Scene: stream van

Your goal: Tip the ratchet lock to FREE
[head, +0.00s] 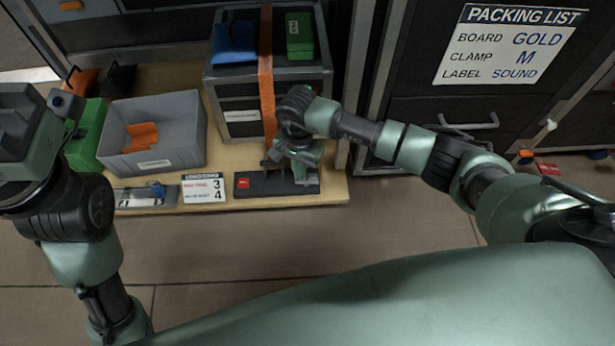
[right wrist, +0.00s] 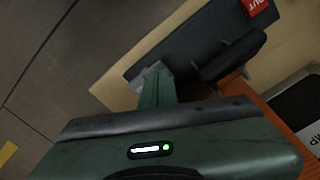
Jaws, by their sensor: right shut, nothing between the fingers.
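The ratchet (head: 250,186) has a dark base plate with a red label, on the front edge of the wooden deck. An orange strap (head: 266,80) runs down to it. My right gripper (head: 306,176) is over the right part of the plate, fingers pointing down, shut and empty. In the right wrist view the closed fingers (right wrist: 153,82) are at the plate (right wrist: 185,45), beside a black lever-like bar (right wrist: 235,58). I cannot tell whether they touch it. The lock's setting is not readable. My left gripper (head: 62,100) is at the far left, its jaw opening unclear.
A grey bin (head: 180,135) with an orange item stands left of the ratchet, with a number card (head: 204,188) in front. A dark case (head: 237,125) stands behind. A packing list (head: 510,42) hangs on the right cabinet. The floor in front is clear.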

